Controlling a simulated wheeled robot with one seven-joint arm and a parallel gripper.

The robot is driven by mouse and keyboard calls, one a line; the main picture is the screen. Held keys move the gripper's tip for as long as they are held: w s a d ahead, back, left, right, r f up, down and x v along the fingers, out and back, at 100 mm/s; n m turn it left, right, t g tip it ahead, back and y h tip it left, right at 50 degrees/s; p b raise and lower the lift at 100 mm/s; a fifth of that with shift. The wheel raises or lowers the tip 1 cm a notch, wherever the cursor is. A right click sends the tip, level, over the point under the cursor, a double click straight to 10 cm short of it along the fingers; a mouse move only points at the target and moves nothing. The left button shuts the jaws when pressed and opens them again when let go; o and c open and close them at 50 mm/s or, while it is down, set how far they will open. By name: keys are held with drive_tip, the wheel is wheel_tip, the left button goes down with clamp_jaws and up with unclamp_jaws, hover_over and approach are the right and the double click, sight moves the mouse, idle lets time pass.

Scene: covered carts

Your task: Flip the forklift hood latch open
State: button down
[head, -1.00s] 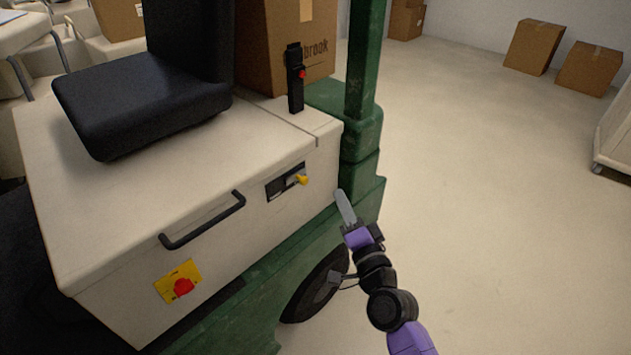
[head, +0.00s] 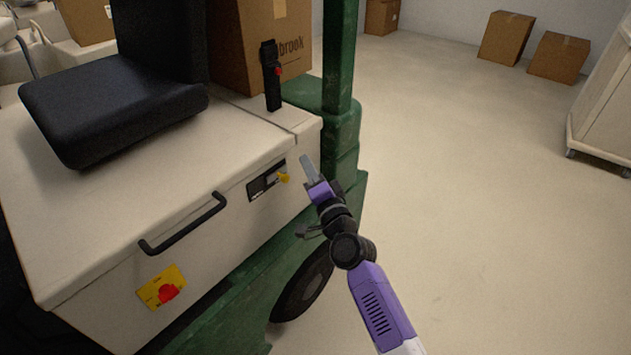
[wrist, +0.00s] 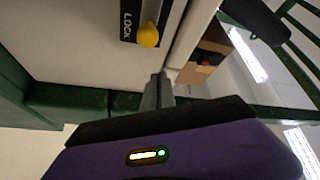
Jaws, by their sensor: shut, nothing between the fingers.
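The hood latch is a yellow-knobbed lever (head: 284,177) on a dark plate (head: 262,185) in the cream side of the forklift hood (head: 225,235). In the wrist view the yellow knob (wrist: 148,36) hangs near the top, beside the plate (wrist: 130,22) with its "LOCK" lettering. My gripper (head: 307,163) is shut and empty, just right of the knob in the head view and apart from it. In the wrist view the closed fingers (wrist: 158,88) point up toward the hood, below and slightly right of the knob.
A black handle (head: 183,225) and a red knob on a yellow plate (head: 163,288) sit left of the latch. A green post (head: 338,60) stands close behind my gripper. A black lever (head: 271,80) rises from the hood top. Open floor (head: 480,220) lies to the right.

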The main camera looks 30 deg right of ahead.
sight(281, 177)
drive_tip(key=shift+s+a+f+p, duration=0.1)
drive_tip(key=shift+a+f, duration=0.2)
drive_tip(key=shift+a, duration=0.3)
drive_tip(key=shift+s+a+f+p, duration=0.15)
drive_tip(key=shift+a+f, duration=0.2)
drive_tip(key=shift+a, duration=0.3)
drive_tip(key=shift+s+a+f+p, duration=0.1)
drive_tip(key=shift+a+f, duration=0.2)
drive_tip(key=shift+a, duration=0.3)
drive_tip(key=shift+a, duration=0.1)
drive_tip(key=shift+s+a+p, duration=0.3)
drive_tip(key=shift+a+p, duration=0.5)
drive_tip(key=shift+a, duration=0.2)
drive_tip(key=shift+s+a+p, duration=0.25)
drive_tip(key=shift+a+p, duration=0.55)
drive_tip(key=shift+a, duration=0.2)
